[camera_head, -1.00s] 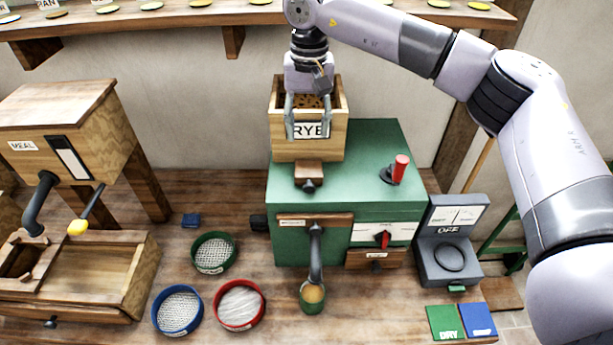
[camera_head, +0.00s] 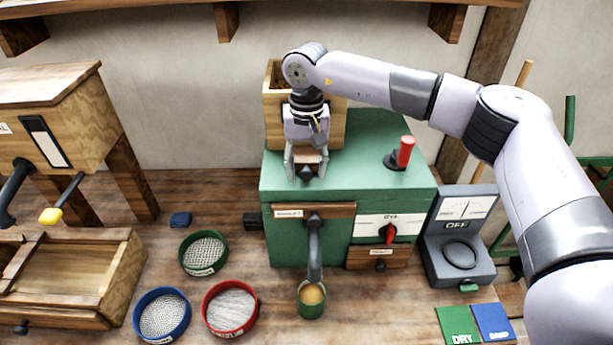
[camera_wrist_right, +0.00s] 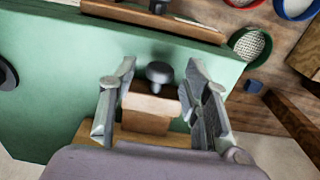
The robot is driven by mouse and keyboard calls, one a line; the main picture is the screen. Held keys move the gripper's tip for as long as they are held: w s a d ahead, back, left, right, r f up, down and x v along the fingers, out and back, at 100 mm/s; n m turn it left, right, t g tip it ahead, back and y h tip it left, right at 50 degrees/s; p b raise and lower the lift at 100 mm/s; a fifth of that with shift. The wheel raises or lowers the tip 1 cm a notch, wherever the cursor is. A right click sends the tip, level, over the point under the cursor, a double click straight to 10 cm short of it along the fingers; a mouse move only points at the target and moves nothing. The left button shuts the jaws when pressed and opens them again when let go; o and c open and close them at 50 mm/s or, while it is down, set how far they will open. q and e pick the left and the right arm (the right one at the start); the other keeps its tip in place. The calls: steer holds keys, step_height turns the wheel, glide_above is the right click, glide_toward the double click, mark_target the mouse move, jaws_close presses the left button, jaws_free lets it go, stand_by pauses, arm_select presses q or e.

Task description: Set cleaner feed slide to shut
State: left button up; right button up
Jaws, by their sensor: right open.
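The green cleaner machine (camera_head: 340,180) stands on the bench with a wooden hopper box (camera_head: 275,108) on top. The feed slide (camera_head: 318,158) is a small wooden block with a dark knob, sticking out at the base of the hopper front. My right gripper (camera_head: 306,172) is open and its fingers straddle the slide from above. In the right wrist view the slide (camera_wrist_right: 148,112) and its dark knob (camera_wrist_right: 159,72) lie between the open fingers (camera_wrist_right: 160,95), with gaps visible on both sides. The hopper's label is hidden behind my gripper. My left gripper is not in view.
A red-handled lever (camera_head: 403,155) stands on the machine's top right. A grey gauge unit marked OFF (camera_head: 457,262) is to the right. Green, blue and red sieves (camera_head: 230,308) lie front left. A spout with a green cup (camera_head: 311,304) is in front. A shelf (camera_head: 330,8) runs overhead.

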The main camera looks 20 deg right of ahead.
steer(key=shift+f, duration=0.4)
steer(key=shift+c, duration=0.3)
jaws_close()
stand_by(0.4)
